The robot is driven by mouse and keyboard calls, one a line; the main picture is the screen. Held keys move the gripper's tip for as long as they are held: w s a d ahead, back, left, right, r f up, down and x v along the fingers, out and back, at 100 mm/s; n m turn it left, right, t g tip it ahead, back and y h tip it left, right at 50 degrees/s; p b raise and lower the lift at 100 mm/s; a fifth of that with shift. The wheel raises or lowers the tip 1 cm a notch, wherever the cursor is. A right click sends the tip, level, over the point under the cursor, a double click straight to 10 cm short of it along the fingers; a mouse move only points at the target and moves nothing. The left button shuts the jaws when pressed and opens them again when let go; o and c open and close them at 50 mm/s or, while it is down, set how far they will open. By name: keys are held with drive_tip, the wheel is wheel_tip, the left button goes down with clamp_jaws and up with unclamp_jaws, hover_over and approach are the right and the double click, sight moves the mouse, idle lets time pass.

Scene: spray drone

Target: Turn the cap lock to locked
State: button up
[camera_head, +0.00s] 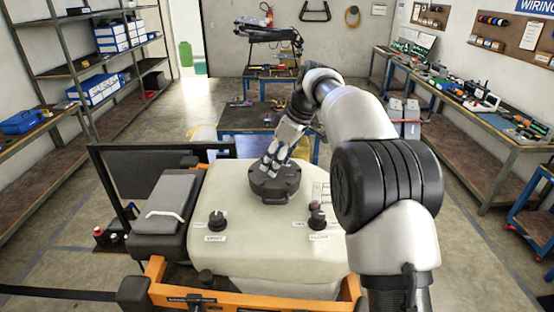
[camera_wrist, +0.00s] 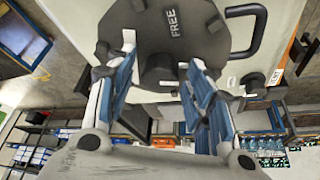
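The dark round cap (camera_head: 275,188) sits on top of the drone's pale tank (camera_head: 240,245). My gripper (camera_head: 270,165) is over the cap, pointing down. In the wrist view, my gripper's (camera_wrist: 162,85) two blue-padded fingers are apart, one on each side of the knob. Gaps show beside the knob, and I cannot tell whether either fingertip touches the cap. The head view hides part of the cap behind the fingers.
Two black knobs with labels, one left (camera_head: 217,221) and one right (camera_head: 317,217), stand on the tank in front of the cap. A grey pad (camera_head: 168,195) lies at left. A blue-legged table (camera_head: 250,118) stands behind.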

drive_tip(key=c, duration=0.9)
drive_tip(key=shift+o, duration=0.2)
drive_tip(key=shift+a+m+t+b, duration=0.1)
drive_tip(key=shift+m+t+b, duration=0.4)
drive_tip(key=shift+m, duration=1)
drive_tip(key=o, duration=1)
drive_tip(key=shift+h, duration=0.3)
drive_tip(key=shift+o, duration=0.2)
drive_tip(key=v, duration=1.2)
